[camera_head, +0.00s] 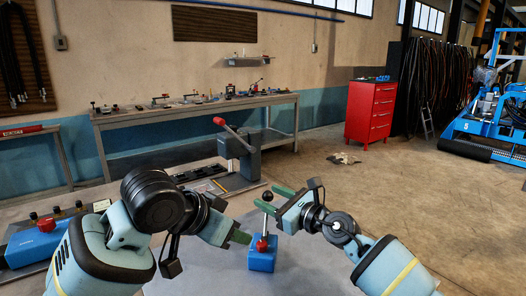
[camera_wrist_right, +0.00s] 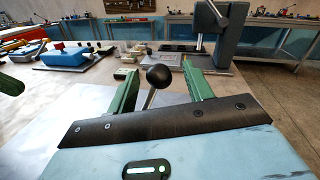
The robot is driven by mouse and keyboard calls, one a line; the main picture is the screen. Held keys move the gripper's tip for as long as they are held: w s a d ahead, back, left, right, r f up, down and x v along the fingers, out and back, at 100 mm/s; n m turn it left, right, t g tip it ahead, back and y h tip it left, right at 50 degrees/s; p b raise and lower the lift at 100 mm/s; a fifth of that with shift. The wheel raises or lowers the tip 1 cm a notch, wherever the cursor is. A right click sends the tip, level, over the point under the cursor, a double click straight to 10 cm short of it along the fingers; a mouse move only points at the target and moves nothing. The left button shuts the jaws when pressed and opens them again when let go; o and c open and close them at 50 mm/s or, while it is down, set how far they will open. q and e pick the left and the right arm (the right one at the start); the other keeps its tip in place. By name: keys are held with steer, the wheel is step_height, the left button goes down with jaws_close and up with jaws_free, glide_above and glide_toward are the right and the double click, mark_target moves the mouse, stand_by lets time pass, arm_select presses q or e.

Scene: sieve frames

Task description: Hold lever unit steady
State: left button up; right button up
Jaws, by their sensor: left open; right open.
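The lever unit (camera_head: 262,260) is a small blue box with a red part on top and a rod ending in a black ball knob (camera_head: 267,196). It stands on the grey tabletop in front of me. My right gripper (camera_head: 274,196) is open, its green fingers near the knob. In the right wrist view the knob (camera_wrist_right: 158,76) and rod appear between the spread fingers of the right gripper (camera_wrist_right: 160,84), with no clear contact. My left gripper (camera_head: 245,238) is open, low at the left of the box. Its fingers overlap in the head view, and any gap to the box is unclear.
A grey press with a red-tipped handle (camera_head: 240,150) stands behind on the table. A blue unit with a red button (camera_head: 35,242) is at the left. A workbench (camera_head: 190,112) lines the wall, and a red cabinet (camera_head: 370,112) stands farther right.

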steer(key=v, duration=1)
steer(key=shift+s, duration=0.2)
steer(key=shift+d+f, duration=0.1)
steer(key=shift+d, duration=0.05)
